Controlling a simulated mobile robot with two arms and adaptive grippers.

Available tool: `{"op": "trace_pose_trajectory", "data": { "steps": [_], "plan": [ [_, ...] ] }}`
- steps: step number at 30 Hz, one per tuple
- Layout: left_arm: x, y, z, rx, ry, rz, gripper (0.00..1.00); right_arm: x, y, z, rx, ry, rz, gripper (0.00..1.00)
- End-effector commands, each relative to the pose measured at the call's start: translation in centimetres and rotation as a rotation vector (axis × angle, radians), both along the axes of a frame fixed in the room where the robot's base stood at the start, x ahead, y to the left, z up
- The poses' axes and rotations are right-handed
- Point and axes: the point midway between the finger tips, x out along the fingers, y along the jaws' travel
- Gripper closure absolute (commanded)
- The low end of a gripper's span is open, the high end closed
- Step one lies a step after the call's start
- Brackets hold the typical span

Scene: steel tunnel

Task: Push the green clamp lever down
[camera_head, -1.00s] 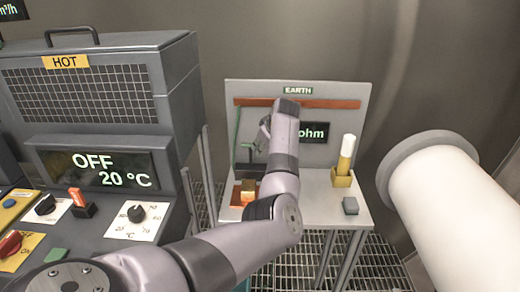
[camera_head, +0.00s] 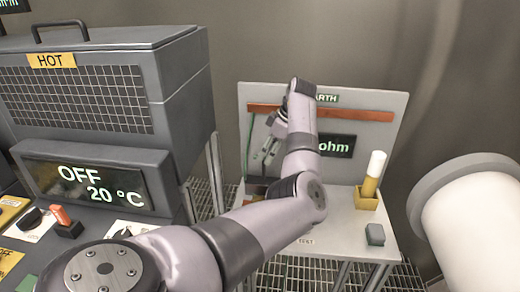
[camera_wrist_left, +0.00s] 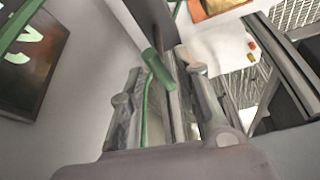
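The green lever piece (camera_wrist_left: 154,64) shows in the left wrist view as a green end on a grey bar. It lies between my left gripper's fingertips (camera_wrist_left: 160,66); I cannot tell whether they touch it. The fingers are apart with a gap between them. In the head view my left gripper (camera_head: 268,150) hangs fingers down in front of the EARTH board (camera_head: 365,102); it and my arm hide most of the clamp there. A thin green cable (camera_head: 250,140) runs down the board's left side. My right gripper is not in view.
An ohm display (camera_head: 337,146) is on the board. A yellow holder (camera_head: 366,198) with a white-topped stick and a grey block (camera_head: 375,234) stand on the bench's right side. The HOT cabinet (camera_head: 80,100) stands left. A large white cylinder (camera_head: 475,220) is at the right.

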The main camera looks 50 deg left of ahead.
Motion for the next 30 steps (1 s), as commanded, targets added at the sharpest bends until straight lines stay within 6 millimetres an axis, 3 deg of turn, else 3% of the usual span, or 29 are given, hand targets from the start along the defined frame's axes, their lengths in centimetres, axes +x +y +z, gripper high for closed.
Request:
{"op": "trace_pose_trajectory", "data": {
  "steps": [5, 12, 24, 30],
  "plan": [
    [-0.8, 1.3, -3.4, -0.001, 0.004, 0.0, 0.7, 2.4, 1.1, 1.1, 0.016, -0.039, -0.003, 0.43],
    [-1.3, 2.3, -6.4, -0.002, 0.001, -0.001, 0.7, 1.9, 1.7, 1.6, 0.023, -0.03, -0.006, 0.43],
    [-1.4, 2.6, -7.2, -0.001, 0.0, -0.001, 0.7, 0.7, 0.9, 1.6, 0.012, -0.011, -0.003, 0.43],
    [-1.4, 2.6, -7.1, -0.001, -0.001, -0.001, 0.83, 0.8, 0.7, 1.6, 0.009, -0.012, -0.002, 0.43]
  ]
}}
